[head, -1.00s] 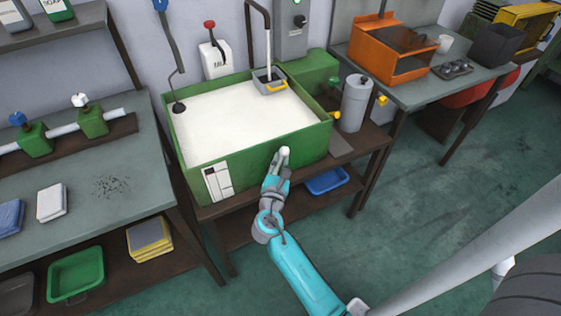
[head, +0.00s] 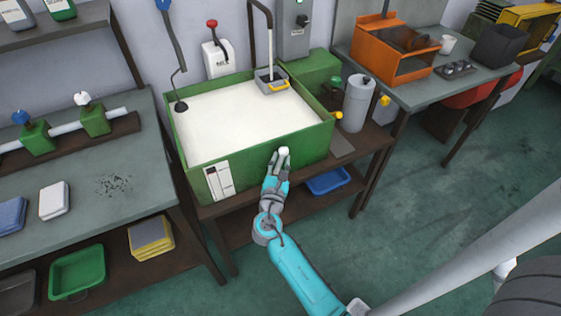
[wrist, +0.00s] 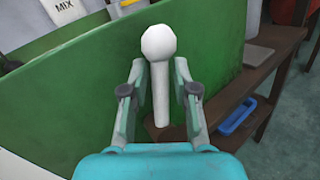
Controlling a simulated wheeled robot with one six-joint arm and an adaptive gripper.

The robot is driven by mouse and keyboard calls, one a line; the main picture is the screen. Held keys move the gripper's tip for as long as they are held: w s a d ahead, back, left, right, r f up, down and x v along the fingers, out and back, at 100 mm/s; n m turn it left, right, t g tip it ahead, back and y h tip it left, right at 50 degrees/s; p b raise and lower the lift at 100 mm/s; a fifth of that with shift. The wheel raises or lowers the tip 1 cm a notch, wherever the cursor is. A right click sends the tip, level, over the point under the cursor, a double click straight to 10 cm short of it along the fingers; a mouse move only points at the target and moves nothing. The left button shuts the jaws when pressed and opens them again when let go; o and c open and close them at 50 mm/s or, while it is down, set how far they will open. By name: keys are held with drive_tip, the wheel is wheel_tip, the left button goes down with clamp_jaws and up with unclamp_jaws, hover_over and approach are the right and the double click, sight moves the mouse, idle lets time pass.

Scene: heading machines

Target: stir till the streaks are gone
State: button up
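The green tank (head: 248,155) stands on the bench, filled with pale, near-white liquid (head: 235,112). I cannot make out streaks on its surface at this size. A white lever with a round knob (wrist: 160,43) stands in front of the tank's front wall; its knob also shows in the head view (head: 284,151). My gripper (wrist: 159,80) is around the lever, one finger on each side of its stem, with narrow gaps showing. My gripper (head: 278,163) is low at the front wall, outside the liquid.
A dark hooked rod (head: 180,105) dips in at the tank's left corner. A grey box with a yellow handle (head: 271,82) sits at the back rim. A wall box with a red lever (head: 213,45) is behind. A grey cylinder (head: 355,103) stands right. A blue tray (head: 328,181) is below.

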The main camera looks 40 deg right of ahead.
drive_tip(key=shift+a, duration=0.1)
drive_tip(key=v, duration=1.1)
drive_tip(key=shift+s+a, duration=0.25)
drive_tip(key=shift+s, duration=0.05)
idle(0.5)
